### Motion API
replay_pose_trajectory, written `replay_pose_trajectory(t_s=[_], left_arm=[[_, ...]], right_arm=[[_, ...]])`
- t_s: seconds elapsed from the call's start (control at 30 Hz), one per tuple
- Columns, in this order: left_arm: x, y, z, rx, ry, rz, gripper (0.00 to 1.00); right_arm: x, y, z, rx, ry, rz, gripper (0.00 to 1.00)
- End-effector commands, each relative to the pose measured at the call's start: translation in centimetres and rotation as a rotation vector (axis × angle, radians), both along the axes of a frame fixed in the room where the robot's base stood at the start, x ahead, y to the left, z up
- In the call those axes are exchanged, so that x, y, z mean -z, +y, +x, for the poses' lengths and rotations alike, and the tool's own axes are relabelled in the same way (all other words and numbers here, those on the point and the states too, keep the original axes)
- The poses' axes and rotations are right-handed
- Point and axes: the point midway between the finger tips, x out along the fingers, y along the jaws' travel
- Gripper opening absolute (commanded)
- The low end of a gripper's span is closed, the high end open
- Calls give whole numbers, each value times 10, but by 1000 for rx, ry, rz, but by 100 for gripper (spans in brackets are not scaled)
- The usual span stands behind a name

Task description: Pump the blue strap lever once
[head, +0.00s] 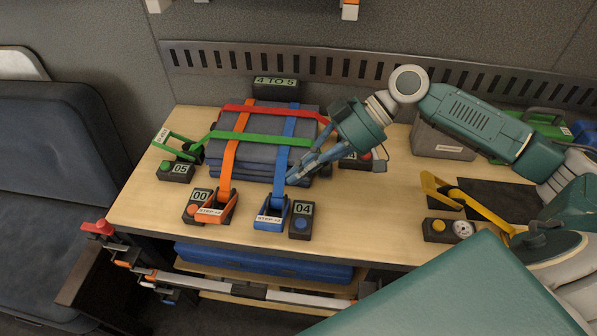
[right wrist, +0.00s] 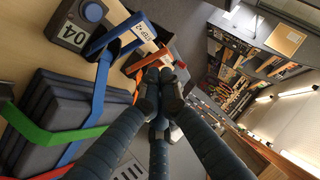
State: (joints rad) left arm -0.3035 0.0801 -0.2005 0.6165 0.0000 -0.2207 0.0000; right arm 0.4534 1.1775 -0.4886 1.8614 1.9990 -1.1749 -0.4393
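The blue strap lever (head: 271,211) sits at the front of the table, low, with a white step label. Its blue strap (head: 288,130) runs back over a stack of dark pads (head: 262,147). A block reading 04 (head: 303,209) stands just right of the lever. My right gripper (head: 291,179) is above and behind the lever, fingertips close together and empty. In the right wrist view the fingertips (right wrist: 161,88) meet with nothing between them, and the blue lever (right wrist: 118,38) is up and left of them, apart. My left gripper is not in view.
An orange lever (head: 215,208) with a 00 block is left of the blue one. A green lever (head: 183,147) with an 05 block is at the left. A yellow lever (head: 475,203) is at the right. A sign (head: 276,88) reading 4 TO 5 stands behind the pads.

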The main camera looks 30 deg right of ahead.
Motion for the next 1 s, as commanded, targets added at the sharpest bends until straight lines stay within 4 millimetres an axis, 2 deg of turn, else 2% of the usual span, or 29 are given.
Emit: replay_pose_trajectory(t_s=[0.2,0.33,0.4,0.6,1.0], left_arm=[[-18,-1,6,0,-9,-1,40],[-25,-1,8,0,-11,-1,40],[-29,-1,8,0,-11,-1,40],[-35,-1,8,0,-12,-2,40],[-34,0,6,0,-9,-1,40]], right_arm=[[26,40,5,-5,0,5,0],[43,58,7,-3,2,2,0],[55,58,1,0,5,0,0],[73,63,-6,1,1,0,0],[78,64,-7,1,0,-1,0]])
